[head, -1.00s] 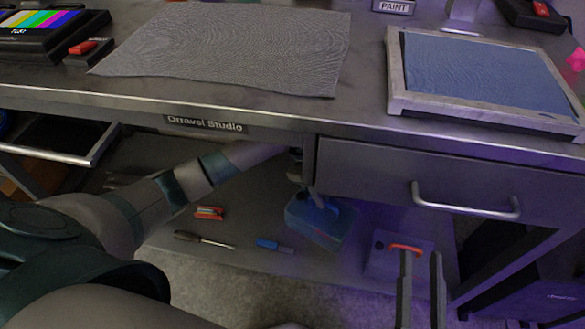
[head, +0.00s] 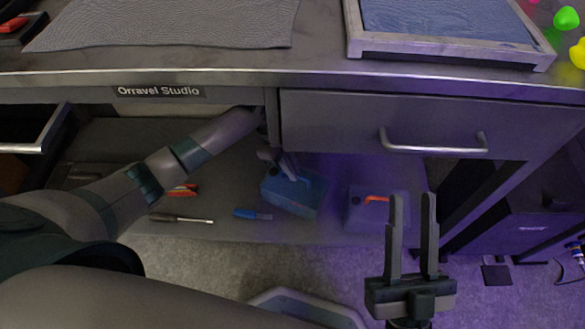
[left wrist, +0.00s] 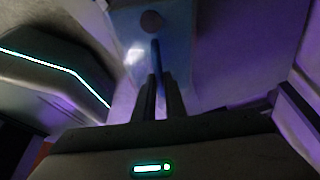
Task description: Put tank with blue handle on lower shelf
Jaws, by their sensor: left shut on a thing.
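The tank with the blue handle (head: 294,196) is a blue translucent box on the lower shelf (head: 228,226) under the workbench, seen right of the middle of the shelf. My left gripper (head: 287,172) is shut on its blue handle; in the left wrist view the two fingers (left wrist: 159,95) close around the handle, with the tank (left wrist: 135,50) and its round cap beyond. A second tank with an orange-red handle (head: 360,210) stands to the right on the same shelf. My right gripper (head: 412,235) is open and empty, in front of that tank.
A screwdriver (head: 182,219), a blue marker-like item (head: 252,214) and a red tool (head: 183,190) lie on the shelf to the left. A closed drawer (head: 330,120) with a handle hangs above. The bench top (head: 320,65) overhangs the shelf.

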